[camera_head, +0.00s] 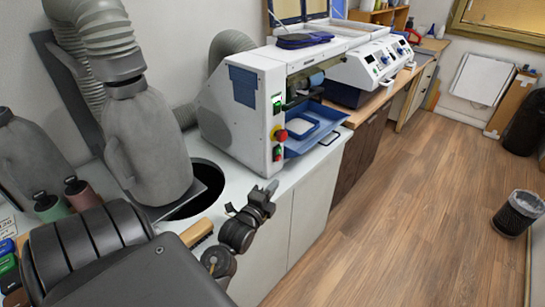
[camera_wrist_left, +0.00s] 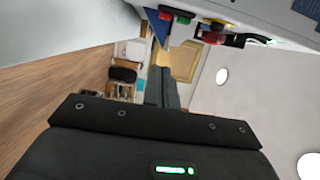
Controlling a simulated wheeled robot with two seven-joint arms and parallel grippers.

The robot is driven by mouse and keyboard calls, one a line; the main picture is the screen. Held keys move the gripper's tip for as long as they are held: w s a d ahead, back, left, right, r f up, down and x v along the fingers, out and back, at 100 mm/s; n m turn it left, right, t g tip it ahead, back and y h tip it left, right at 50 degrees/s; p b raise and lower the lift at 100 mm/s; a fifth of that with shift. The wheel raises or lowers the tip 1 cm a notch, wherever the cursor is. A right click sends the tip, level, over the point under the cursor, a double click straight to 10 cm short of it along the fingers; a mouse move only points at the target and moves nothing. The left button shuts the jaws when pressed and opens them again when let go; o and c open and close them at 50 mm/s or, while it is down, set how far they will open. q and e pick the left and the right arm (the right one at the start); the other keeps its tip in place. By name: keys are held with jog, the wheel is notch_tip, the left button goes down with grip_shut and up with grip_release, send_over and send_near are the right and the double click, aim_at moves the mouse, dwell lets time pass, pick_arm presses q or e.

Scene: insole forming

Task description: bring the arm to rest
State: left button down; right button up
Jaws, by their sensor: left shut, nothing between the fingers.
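My left arm comes in from the lower left of the head view, dark and in the foreground. My left gripper (camera_head: 269,190) is at its end, in front of the white counter and below the white machine (camera_head: 240,110). In the left wrist view the gripper's dark fingers (camera_wrist_left: 163,88) are together and hold nothing. The machine's red and green buttons (camera_wrist_left: 212,34) show upside down at the top of that view. My right gripper is not in view.
The machine has a blue tray (camera_head: 318,132) jutting out at the counter's front edge. Left of it are a grey flexible duct (camera_head: 105,35), a dark round opening and several bottles. A wire bin (camera_head: 518,213) stands on the wooden floor (camera_head: 410,210), which is otherwise largely clear.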

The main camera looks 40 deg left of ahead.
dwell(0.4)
pick_arm(q)
jog(key=s+d+f+n+g+h, duration=0.3)
jog(key=s+d+f+n+g, duration=0.45)
jog(key=d+f, duration=0.2)
jog(key=s+d+f+n+g+h, duration=0.1)
jog(key=s+d+f+n+g, duration=0.2)
jog(key=s, duration=0.5)
jog(key=s+d+f+n+g+h, duration=0.1)
jog(key=s+d+n+g, duration=0.25)
jog(key=s, duration=0.45)
notch_tip(320, 180, down, 24)
jog(key=m+g, duration=0.1)
jog(key=s+a+f+g, duration=0.1)
jog(key=s+a+f, duration=0.1)
jog(key=s+f, duration=1.5)
jog(key=shift+s+a+f, duration=0.15)
jog(key=shift+s+f, duration=0.05)
